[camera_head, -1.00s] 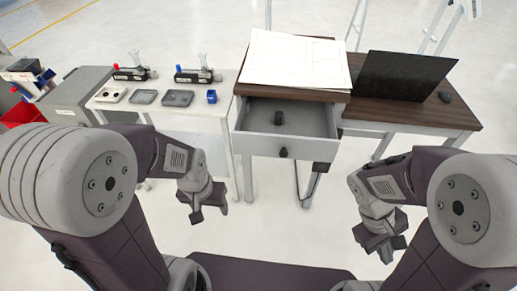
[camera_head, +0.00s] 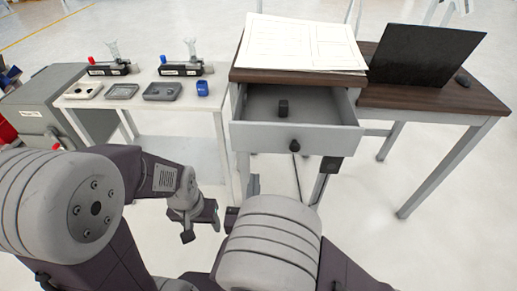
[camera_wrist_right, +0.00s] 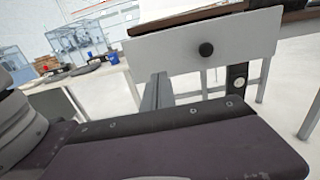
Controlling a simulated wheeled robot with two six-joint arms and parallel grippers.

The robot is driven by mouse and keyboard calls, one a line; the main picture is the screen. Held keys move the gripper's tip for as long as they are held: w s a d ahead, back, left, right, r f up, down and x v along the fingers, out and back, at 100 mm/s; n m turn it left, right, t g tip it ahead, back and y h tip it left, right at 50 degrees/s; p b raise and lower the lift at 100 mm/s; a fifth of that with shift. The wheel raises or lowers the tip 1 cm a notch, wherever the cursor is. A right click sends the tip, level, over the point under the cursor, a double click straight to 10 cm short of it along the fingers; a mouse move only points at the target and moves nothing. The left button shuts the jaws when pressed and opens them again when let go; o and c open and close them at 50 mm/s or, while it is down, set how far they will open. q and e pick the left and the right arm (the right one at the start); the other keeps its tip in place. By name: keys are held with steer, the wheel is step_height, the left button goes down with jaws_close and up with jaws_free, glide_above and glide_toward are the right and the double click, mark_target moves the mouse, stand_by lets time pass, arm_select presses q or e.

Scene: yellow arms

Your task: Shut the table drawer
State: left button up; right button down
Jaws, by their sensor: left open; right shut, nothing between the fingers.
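The table drawer (camera_head: 318,138) is pulled out from under the dark wooden tabletop, with a round black knob on its pale front. A small dark object (camera_head: 283,108) lies inside it. The right wrist view shows the drawer front (camera_wrist_right: 235,38) and knob close up. My right gripper (camera_head: 253,185) is shut and empty, below and in front of the drawer's left part, apart from it. Its arm partly hides it in the head view; the grey fingers show in the right wrist view (camera_wrist_right: 158,92). My left gripper (camera_head: 200,222) is open and empty, lower left of the drawer.
A large paper sheet (camera_head: 300,42) and a black laptop (camera_head: 425,55) are on the tabletop. A white side table (camera_head: 140,92) at left holds trays, a blue cup and two black devices. A dark box is fixed under the drawer's right side. Floor at right is clear.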

mark_target(259, 139)
steer(key=w, duration=1.3)
steer(key=shift+w+d, duration=0.1)
